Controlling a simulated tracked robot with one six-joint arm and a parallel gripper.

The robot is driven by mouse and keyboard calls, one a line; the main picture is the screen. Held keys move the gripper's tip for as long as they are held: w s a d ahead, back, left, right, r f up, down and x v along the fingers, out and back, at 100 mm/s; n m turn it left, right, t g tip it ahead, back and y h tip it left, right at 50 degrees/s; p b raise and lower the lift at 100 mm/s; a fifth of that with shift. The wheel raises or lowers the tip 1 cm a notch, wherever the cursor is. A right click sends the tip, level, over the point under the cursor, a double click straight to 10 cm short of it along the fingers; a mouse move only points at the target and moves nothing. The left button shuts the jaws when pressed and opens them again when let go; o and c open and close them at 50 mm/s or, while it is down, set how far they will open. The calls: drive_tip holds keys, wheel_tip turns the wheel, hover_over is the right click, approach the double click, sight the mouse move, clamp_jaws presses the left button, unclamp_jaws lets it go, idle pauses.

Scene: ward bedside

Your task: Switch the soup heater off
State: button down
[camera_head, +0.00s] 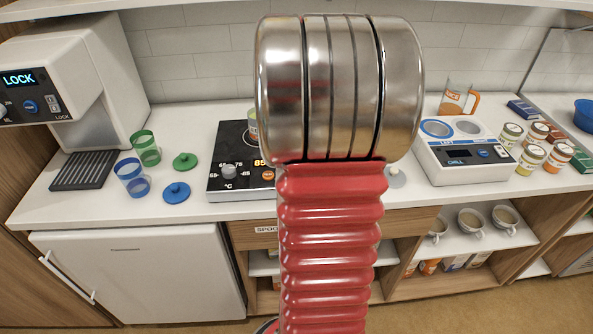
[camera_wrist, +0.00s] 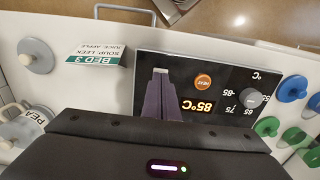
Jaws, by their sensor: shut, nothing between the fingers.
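The soup heater is a black panel (camera_head: 226,150) on the counter, partly hidden by my arm in the head view. It shows a grey dial (camera_head: 229,171), an amber 85 display (camera_head: 259,162) and an orange button (camera_head: 268,175). In the wrist view the panel (camera_wrist: 225,70) appears upside down, with the lit orange HEAT button (camera_wrist: 203,81), the 85°C display (camera_wrist: 200,106) and the dial (camera_wrist: 251,97). My gripper (camera_wrist: 160,76) is shut and empty over the panel, its fingertips beside the HEAT button in the picture. Contact with the panel cannot be told.
A bed 3 card (camera_wrist: 96,60) and a grey lid (camera_wrist: 38,56) lie beside the heater. Green (camera_head: 146,148) and blue (camera_head: 132,177) cups with lids stand left of it. A white chill unit (camera_head: 462,160) and several jars (camera_head: 530,159) are at the right.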

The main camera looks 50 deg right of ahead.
drive_tip(key=shift+f, duration=0.75)
idle(1.0)
wheel_tip(320, 180, up, 7)
idle(1.3)
idle(0.5)
drive_tip(key=shift+s+a+f, duration=0.1)
drive_tip(key=shift+a+f, duration=0.25)
drive_tip(key=shift+f, duration=0.25)
drive_tip(key=shift+s+a+f, duration=0.1)
drive_tip(key=shift+a+f, duration=0.25)
drive_tip(key=shift+f, duration=0.2)
drive_tip(key=a+r+n+t, duration=0.1)
drive_tip(key=a+n+t, duration=0.1)
drive_tip(key=a, duration=1)
drive_tip(key=s+a+r+n+t, duration=0.1)
drive_tip(key=a+n, duration=0.3)
drive_tip(key=a, duration=0.7)
drive_tip(key=a+r+n+t, duration=0.2)
drive_tip(key=a+n, duration=0.1)
drive_tip(key=a, duration=0.9)
drive_tip(key=shift+s+a+r+n+t, duration=0.15)
drive_tip(key=shift+s+a+n+t, duration=0.15)
drive_tip(key=shift+s+n, duration=0.1)
